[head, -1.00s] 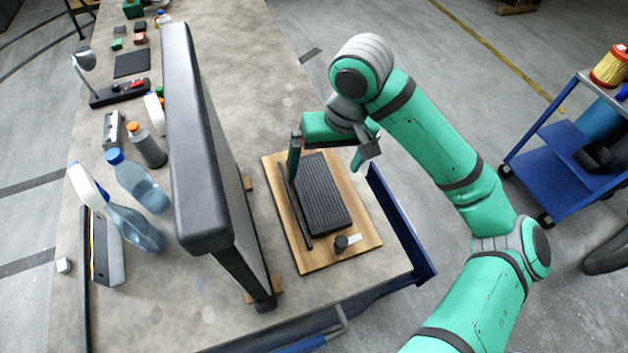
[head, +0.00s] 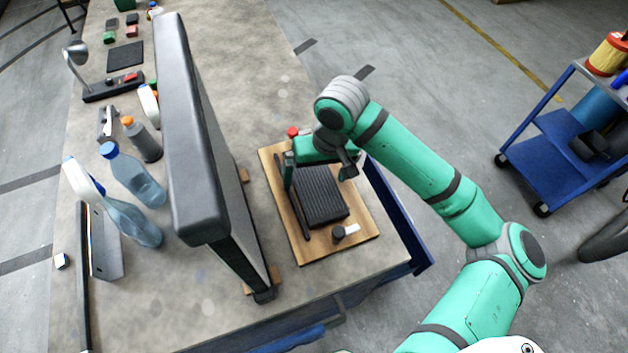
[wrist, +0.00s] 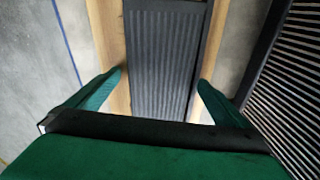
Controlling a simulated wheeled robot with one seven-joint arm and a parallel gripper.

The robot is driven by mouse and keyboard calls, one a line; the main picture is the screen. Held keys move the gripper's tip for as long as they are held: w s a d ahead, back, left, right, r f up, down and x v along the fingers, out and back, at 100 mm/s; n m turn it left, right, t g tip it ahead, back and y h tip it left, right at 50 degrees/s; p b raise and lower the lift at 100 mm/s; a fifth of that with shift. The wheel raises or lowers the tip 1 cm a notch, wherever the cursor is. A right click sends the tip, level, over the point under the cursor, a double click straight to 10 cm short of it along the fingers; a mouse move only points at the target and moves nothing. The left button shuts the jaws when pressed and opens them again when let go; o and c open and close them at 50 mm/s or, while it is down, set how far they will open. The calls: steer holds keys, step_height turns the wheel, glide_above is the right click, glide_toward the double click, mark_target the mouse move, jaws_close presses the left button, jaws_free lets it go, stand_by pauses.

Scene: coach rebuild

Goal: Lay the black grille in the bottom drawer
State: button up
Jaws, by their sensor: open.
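The black grille (head: 321,198), a ribbed flat panel, lies on a wooden board (head: 368,228) on the bench. My gripper (head: 319,172) is open over the grille's far part, one finger on each side. In the wrist view my gripper (wrist: 161,82) shows its two green fingers apart, with the grille (wrist: 164,45) running between them and a gap on either side. I cannot tell the exact height of the fingertips. A blue edge (head: 408,228) sticks out at the bench's right side; I cannot tell whether it is the bottom drawer.
A tall grey padded panel (head: 190,130) stands just left of the board. Bottles (head: 132,178) stand beyond the panel. A blue cart (head: 560,160) is at the right, with free floor between.

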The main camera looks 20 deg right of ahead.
mark_target(312, 180)
steer(key=c, duration=1.4)
steer(key=shift+r, duration=0.2)
steer(key=shift+r, duration=0.25)
step_height(312, 180, up, 2)
steer(key=shift+r, duration=0.1)
steer(key=s+a+r, duration=0.2)
steer(key=s+r, duration=0.8)
steer(key=s, duration=0.4)
